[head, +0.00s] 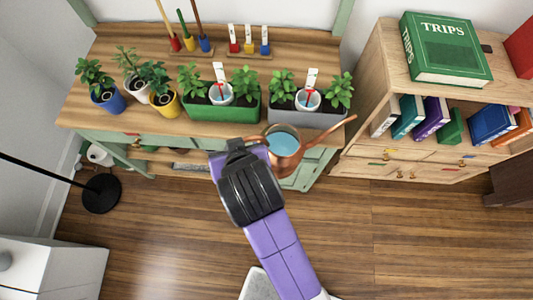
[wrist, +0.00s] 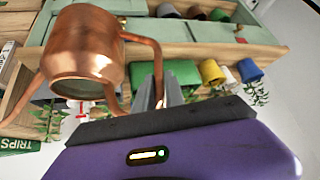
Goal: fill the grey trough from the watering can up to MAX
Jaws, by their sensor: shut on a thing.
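My gripper (wrist: 160,98) is shut on the handle of the copper watering can (wrist: 82,50). In the head view the watering can (head: 287,158) hangs in front of the bench edge, with blue water visible inside. Its spout points right and up, its tip near the right end of the grey trough (head: 290,116). No stream shows. The trough holds leafy plants and a white cup-like gauge (head: 308,99) with a red and blue marker and a white tag. The gauge's MAX mark is too small to read. My wrist hides the fingers in the head view.
A green trough (head: 222,113) with a similar gauge stands left of the grey one. Further left are blue, white and yellow pots (head: 165,106). A bookshelf (head: 372,75) with a green TRIPS book (head: 445,48) stands close right of the bench. The floor in front is clear.

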